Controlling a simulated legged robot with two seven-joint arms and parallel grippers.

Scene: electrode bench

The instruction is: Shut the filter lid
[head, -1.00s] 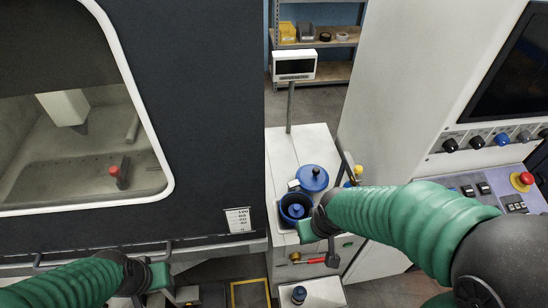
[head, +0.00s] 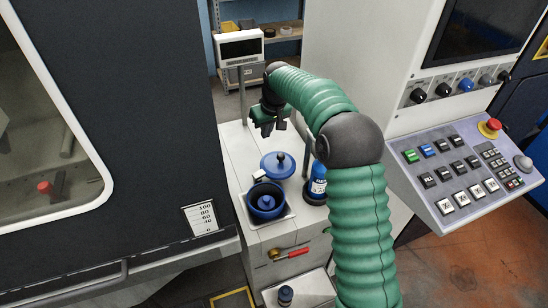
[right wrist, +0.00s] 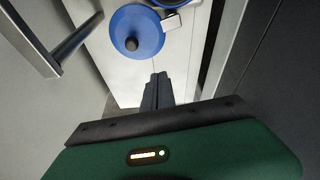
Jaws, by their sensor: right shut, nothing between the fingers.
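The filter lid (head: 271,171) is a round blue disc with a black knob. It stands open behind the blue filter pot (head: 252,199), whose mouth is uncovered with a blue part inside. The right wrist view also shows the lid (right wrist: 120,32), with its knob and a small pale block at its edge. My right gripper (head: 267,132) hangs behind and above the lid, apart from it. Its fingers (right wrist: 157,88) are shut and empty and point toward the lid side. My left gripper is not in view.
A blue bottle (head: 318,178) stands right of the lid, close to my right arm. A display on a post (head: 241,47) rises behind. A red-handled valve (head: 291,253) is on the cabinet front. A dark machine wall (head: 150,130) borders the left.

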